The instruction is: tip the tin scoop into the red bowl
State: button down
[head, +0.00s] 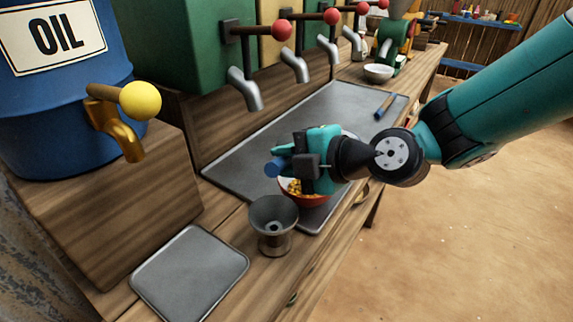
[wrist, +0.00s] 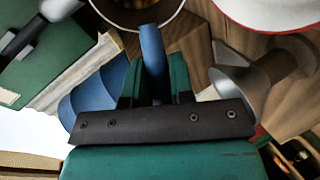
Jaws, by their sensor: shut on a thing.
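My gripper (head: 292,166) is shut on a blue handle (head: 271,169), which stands between the fingers in the wrist view (wrist: 152,48). I take it to be the handle of the tin scoop. A metal-rimmed round shape (wrist: 139,24) at the handle's far end, cut by the top edge, looks like the scoop's head; in the head view my gripper mostly hides it. The red bowl (head: 307,202) is just below my gripper in the head view, partly covered, with yellow-brown pieces showing inside. A pale, red-edged shape at the wrist view's top right (wrist: 275,10) looks like this bowl.
A grey metal funnel-shaped cup (head: 273,232) stands close to the bowl. A flat grey plate (head: 190,277) lies front left. A long grey tray (head: 255,150) runs under the taps (head: 244,92). A blue oil barrel (head: 60,125) stands left. Another blue-handled tool (head: 385,104) lies farther back.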

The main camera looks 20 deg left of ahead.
jog(key=shift+s+d+f+t+y+b, duration=0.1)
jog(key=shift+d+f+t+y+b, duration=0.4)
jog(key=shift+b, duration=2.8)
jog(key=shift+s+d+f+y+b, duration=0.15)
jog(key=shift+y+b, duration=0.75)
jog(key=shift+b, duration=2.4)
jog(key=shift+s+d+f+t+y+b, duration=0.15)
jog(key=shift+d+y+b, duration=0.4)
jog(key=shift+b, duration=2.35)
jog(key=shift+s+d+t+y+b, duration=0.15)
jog(key=shift+y+b, duration=0.7)
jog(key=shift+b, duration=2.05)
jog(key=shift+s+d+f+t+y+b, duration=0.15)
jog(key=shift+d+y+b, duration=0.45)
jog(key=shift+b, duration=2.3)
jog(key=shift+r+y+b, duration=0.1)
jog(key=shift+y+b, duration=0.2)
jog(key=shift+b, duration=0.5)
jog(key=shift+r+p, duration=0.15)
jog(key=shift+p, duration=0.15)
jog(key=p, duration=0.4)
jog(key=shift+r, duration=0.2)
jog(key=shift+f+t+p, duration=0.1)
jog(key=shift+t+p, duration=0.15)
jog(key=shift+p, duration=0.15)
